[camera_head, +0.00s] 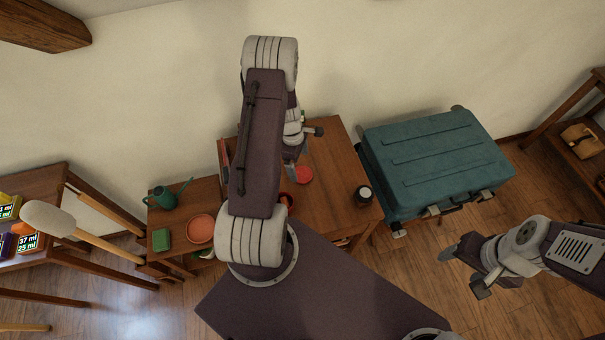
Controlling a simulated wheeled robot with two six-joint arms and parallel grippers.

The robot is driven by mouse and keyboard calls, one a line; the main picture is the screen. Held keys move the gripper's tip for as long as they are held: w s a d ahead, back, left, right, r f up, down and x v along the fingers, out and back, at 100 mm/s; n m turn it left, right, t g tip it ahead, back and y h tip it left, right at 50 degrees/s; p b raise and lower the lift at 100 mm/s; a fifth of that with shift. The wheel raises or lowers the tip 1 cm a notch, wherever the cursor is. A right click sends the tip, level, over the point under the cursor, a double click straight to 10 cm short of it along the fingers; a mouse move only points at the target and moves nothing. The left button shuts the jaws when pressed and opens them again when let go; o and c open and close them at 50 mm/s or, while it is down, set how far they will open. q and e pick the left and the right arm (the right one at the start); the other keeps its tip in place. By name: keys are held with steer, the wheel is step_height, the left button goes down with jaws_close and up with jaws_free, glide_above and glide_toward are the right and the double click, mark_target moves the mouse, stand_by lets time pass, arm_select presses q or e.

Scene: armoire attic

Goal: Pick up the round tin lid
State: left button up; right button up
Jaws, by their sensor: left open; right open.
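A small red disc (304,175), which may be the round tin lid, lies flat on the wooden table just below my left gripper in the picture. My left gripper (303,150) is open above this table, partly hidden by my own arm, and nothing shows between its fingers. A larger round orange-red dish (200,228) sits on the lower table at left; I cannot tell for sure which is the lid. My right gripper (480,272) is open and empty over the floor at the lower right.
A dark jar with a pale top (364,195) stands near the wooden table's (335,160) right edge. A reddish round thing (287,200) is partly hidden by my arm. A green watering can (165,197) and green box (161,239) are left. A teal suitcase (435,160) stands right.

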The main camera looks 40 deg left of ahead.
mark_target(302, 174)
arm_select(q)
steer(key=f, duration=0.5)
steer(key=shift+w+d+f, duration=0.1)
steer(key=shift+w+d, duration=0.05)
steer(key=shift+d, duration=0.25)
steer(key=c, duration=1.5)
steer(key=shift+r, duration=0.45)
steer(key=r, duration=0.2)
steer(key=d+r, duration=0.1)
steer(key=r, duration=0.1)
steer(key=shift+s, duration=0.2)
steer(key=s+d+r, duration=0.4)
steer(key=d+r, duration=0.2)
steer(key=d, duration=0.3)
steer(key=shift+s+d, duration=0.15)
steer(key=shift+d, duration=0.25)
